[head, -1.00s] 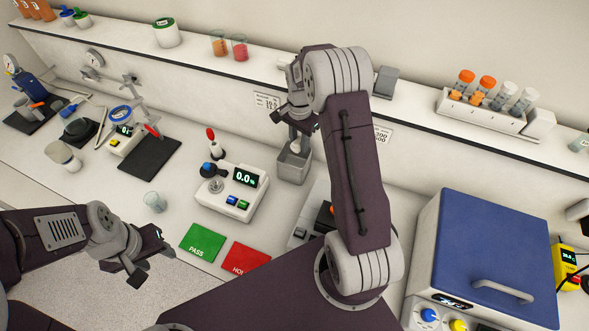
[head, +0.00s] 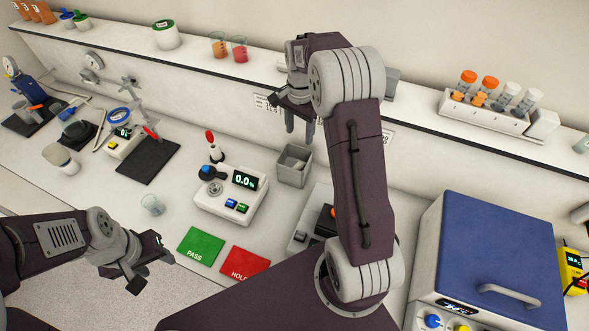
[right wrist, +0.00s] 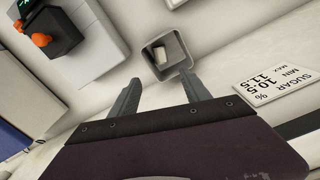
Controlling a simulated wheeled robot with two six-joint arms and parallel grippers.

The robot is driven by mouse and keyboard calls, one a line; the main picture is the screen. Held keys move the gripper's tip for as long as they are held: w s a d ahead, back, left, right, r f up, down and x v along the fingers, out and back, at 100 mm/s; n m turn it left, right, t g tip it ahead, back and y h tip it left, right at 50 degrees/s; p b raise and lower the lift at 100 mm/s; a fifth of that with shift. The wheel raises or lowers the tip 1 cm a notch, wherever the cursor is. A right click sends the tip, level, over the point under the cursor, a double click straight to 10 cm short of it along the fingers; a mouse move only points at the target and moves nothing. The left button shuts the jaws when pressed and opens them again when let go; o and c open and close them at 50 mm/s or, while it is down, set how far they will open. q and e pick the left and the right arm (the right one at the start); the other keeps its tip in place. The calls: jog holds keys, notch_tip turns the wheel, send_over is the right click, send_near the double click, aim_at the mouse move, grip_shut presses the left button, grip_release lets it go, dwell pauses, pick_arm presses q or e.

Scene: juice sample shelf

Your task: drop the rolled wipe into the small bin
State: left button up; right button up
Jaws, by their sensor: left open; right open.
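The small bin (head: 294,168) is a grey open square box on the bench near the back wall. In the right wrist view, the rolled wipe (right wrist: 160,55) is a short whitish piece lying inside the bin (right wrist: 182,64). In the head view the wipe is hard to make out against the bin's inside. My right gripper (head: 299,130) is open and empty above the bin; in the right wrist view its two fingers (right wrist: 162,92) are spread with nothing between them. My left gripper (head: 152,270) is open and empty at the bench's front edge, far from the bin.
A white meter (head: 231,194) stands left of the bin. Green PASS (head: 201,245) and red HOLD (head: 245,262) cards lie in front. A blue-lidded box (head: 495,250) stands at the right. The shelf (head: 130,54) with a tube rack (head: 485,116) runs behind.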

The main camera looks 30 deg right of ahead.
notch_tip(320, 180, up, 3)
jog(key=shift+f, duration=0.1)
dwell(0.6)
